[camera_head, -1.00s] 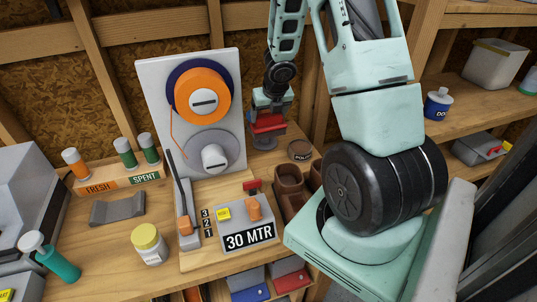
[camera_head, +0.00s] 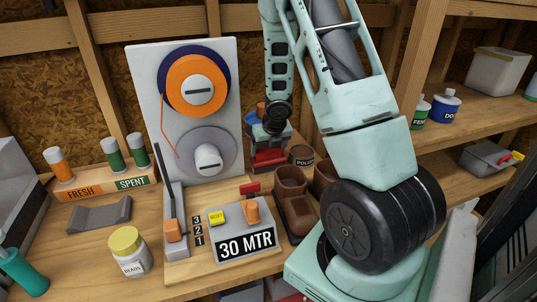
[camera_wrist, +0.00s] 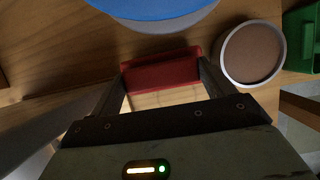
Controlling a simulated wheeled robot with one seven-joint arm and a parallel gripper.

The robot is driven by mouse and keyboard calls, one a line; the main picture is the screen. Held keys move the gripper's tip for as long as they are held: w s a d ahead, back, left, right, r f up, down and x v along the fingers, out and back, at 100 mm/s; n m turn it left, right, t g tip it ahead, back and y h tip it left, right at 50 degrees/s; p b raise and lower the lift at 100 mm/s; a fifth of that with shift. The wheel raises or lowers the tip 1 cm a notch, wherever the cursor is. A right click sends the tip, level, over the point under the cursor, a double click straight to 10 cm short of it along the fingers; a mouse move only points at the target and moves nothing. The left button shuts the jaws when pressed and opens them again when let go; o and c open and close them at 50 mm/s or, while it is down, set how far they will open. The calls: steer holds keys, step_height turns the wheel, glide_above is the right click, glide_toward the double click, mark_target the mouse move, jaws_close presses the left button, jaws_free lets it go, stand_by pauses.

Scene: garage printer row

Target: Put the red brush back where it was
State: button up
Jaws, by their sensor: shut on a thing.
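My gripper (camera_head: 268,150) is at the back of the bench, right of the spool panel. It is shut on the red brush (camera_head: 268,160). In the wrist view the brush (camera_wrist: 162,72) spans the gap between my two fingers (camera_wrist: 163,80), with a pale striped part showing under its red back. The round polish tin (camera_head: 302,156) stands just right of the brush and shows in the wrist view (camera_wrist: 251,54) as a pale-rimmed disc, apart from it. I cannot tell whether the brush touches the bench.
Brown boots (camera_head: 294,205) stand in front of the tin. The spool panel (camera_head: 190,110) and the 30 MTR box (camera_head: 241,230) are to the left. In the wrist view a blue round thing (camera_wrist: 155,10) lies beyond the brush and a green bin (camera_wrist: 302,38) at right.

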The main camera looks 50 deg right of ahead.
steer(key=o, duration=1.2)
steer(key=shift+f, duration=0.1)
steer(key=shift+r+p, duration=0.35)
steer(key=shift+r, duration=0.1)
steer(key=p+v, duration=0.6)
steer(key=v, duration=0.5)
steer(key=shift+s+a+r, duration=0.15)
